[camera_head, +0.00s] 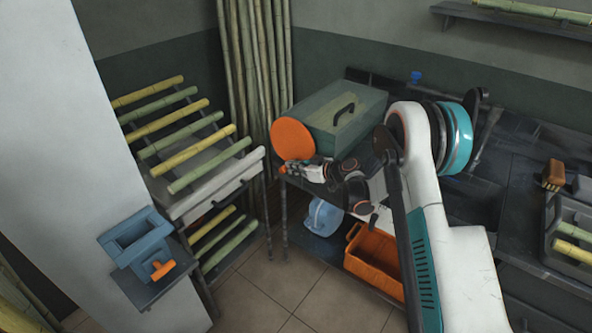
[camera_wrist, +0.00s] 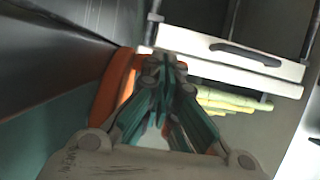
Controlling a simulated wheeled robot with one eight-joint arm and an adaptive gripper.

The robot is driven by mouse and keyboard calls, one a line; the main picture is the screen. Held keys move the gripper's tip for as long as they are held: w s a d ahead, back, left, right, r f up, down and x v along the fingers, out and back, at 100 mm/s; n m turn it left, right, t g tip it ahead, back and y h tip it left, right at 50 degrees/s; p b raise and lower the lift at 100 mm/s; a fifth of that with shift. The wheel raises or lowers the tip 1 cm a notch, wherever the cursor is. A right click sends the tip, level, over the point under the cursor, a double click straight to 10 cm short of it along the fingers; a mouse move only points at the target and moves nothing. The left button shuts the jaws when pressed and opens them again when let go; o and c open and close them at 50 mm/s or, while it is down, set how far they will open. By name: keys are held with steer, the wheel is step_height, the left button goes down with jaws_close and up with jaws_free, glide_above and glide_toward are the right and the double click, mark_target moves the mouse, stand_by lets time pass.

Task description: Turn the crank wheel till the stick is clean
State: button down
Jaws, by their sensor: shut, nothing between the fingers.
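The press is a green box (camera_head: 345,112) with a black top handle, standing on the dark counter. Its orange crank wheel (camera_head: 292,139) is on the left end and faces the rack. My gripper (camera_head: 287,170) is at the wheel's lower edge, with its fingers shut and empty. A small orange piece shows at the fingertips; I cannot tell if it is the crank's handle. In the wrist view the shut fingers (camera_wrist: 167,72) are just right of the wheel (camera_wrist: 115,82). Whether they touch it is unclear. No stick shows in the press.
A rack with several green and yellow canes (camera_head: 200,147) stands left, above a white drawer (camera_head: 222,183). A blue holder (camera_head: 137,243) is on a small shelf at lower left. An orange crate (camera_head: 374,262) and a blue jug (camera_head: 323,217) are under the counter. Tiled floor is clear between.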

steer(key=shift+w+a+f+t+y, duration=0.3)
steer(key=shift+w+a+t+y, duration=0.15)
steer(key=shift+a+y, duration=0.25)
steer(key=shift+w+a+f, duration=0.1)
steer(key=shift+a, duration=0.1)
stand_by(0.7)
